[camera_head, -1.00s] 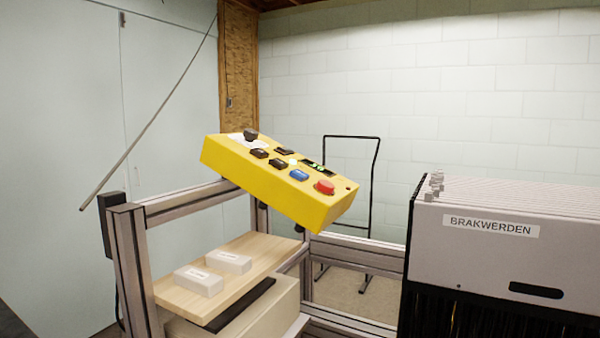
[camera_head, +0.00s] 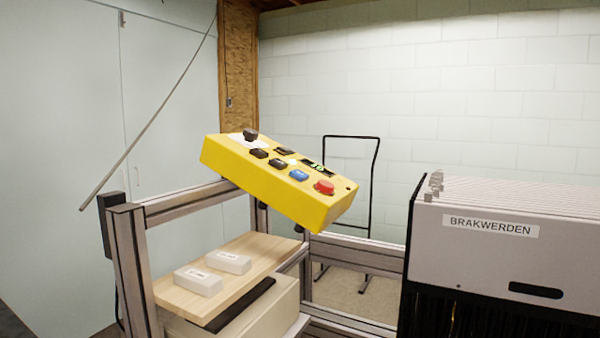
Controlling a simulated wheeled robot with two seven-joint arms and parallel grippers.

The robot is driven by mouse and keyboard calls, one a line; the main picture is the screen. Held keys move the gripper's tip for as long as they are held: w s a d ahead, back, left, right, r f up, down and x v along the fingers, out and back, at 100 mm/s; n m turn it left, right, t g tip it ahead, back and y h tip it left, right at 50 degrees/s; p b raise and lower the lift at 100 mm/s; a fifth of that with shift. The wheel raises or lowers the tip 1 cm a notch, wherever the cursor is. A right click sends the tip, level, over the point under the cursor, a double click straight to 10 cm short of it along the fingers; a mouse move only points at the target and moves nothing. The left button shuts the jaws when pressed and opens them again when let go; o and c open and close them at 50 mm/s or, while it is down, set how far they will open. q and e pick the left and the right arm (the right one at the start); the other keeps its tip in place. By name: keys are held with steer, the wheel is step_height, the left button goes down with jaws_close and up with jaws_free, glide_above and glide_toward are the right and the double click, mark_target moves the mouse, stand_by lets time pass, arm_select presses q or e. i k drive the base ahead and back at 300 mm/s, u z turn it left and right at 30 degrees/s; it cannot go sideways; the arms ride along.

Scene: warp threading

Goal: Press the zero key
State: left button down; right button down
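A yellow control box (camera_head: 265,185) sits tilted on the metal frame in the middle of the head view. Its top carries a black knob (camera_head: 250,135), black keys (camera_head: 278,163), a blue key (camera_head: 299,175), a red button (camera_head: 324,187) and a small white round spot (camera_head: 293,162). A small display (camera_head: 317,166) shows green characters. The key labels are too small to read, so I cannot tell which is the zero key. Neither gripper is in view.
A metal frame (camera_head: 135,270) stands below the box, with a wooden shelf (camera_head: 235,272) bearing two white blocks (camera_head: 198,281). A grey machine labelled BRAKWERDEN (camera_head: 480,255) stands at right. A thin rod (camera_head: 150,120) slants at upper left. The air before the box is clear.

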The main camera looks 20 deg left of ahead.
mark_target(299, 175)
steer(key=u, duration=1.1)
steer(key=k, duration=0.65)
steer(key=z, duration=1.05)
steer(key=i, duration=0.5)
steer(key=z, duration=0.05)
